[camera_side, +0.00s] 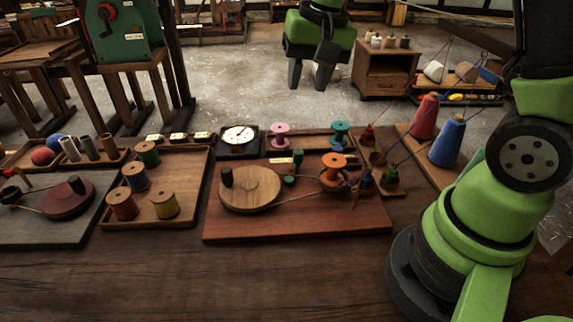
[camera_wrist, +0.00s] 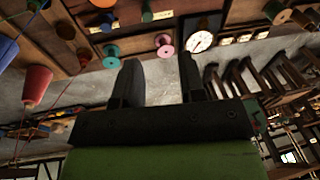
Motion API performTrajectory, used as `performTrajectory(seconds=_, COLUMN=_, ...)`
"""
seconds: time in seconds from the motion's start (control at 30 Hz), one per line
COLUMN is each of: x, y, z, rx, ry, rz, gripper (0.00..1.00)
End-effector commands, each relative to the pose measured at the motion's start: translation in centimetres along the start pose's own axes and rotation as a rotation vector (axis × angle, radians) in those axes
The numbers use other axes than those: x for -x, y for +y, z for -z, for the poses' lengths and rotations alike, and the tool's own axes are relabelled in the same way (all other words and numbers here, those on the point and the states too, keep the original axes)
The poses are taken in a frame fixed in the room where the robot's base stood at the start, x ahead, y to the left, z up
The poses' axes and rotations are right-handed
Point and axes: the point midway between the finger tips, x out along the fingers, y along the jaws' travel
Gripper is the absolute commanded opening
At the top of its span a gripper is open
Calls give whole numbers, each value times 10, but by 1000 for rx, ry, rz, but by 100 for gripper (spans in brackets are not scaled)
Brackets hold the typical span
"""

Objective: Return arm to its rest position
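My gripper (camera_side: 308,84) hangs fingers-down in the air beyond the far edge of the bench (camera_side: 150,270), above the floor, in the side view. Its two dark fingers are apart with nothing between them. The wrist view also shows my gripper (camera_wrist: 160,60) with the fingers spread and empty. The winding board (camera_side: 300,225) with a wooden disc (camera_side: 250,189) and an orange spool (camera_side: 334,170) lies on the bench, well clear of the gripper.
A wooden tray (camera_side: 180,207) holds several thread spools. A white-faced dial (camera_side: 238,137), a pink spool (camera_side: 280,133) and a teal spool (camera_side: 340,133) stand at the back. Red (camera_side: 424,117) and blue (camera_side: 447,140) cones stand right. A cabinet (camera_side: 387,72) stands beyond the gripper.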

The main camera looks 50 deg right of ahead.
Motion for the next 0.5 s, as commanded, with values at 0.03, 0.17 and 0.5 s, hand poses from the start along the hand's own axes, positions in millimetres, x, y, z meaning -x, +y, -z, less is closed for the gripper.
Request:
performTrajectory(seconds=0.03, x=21, y=0, z=-11, rx=29, ry=31, rz=34, gripper=37)
performTrajectory(seconds=0.17, x=60, y=5, z=-42, rx=101, ry=92, rz=110, gripper=37)
performTrajectory(seconds=0.5, x=111, y=35, z=-123, rx=277, ry=243, rz=288, gripper=37)
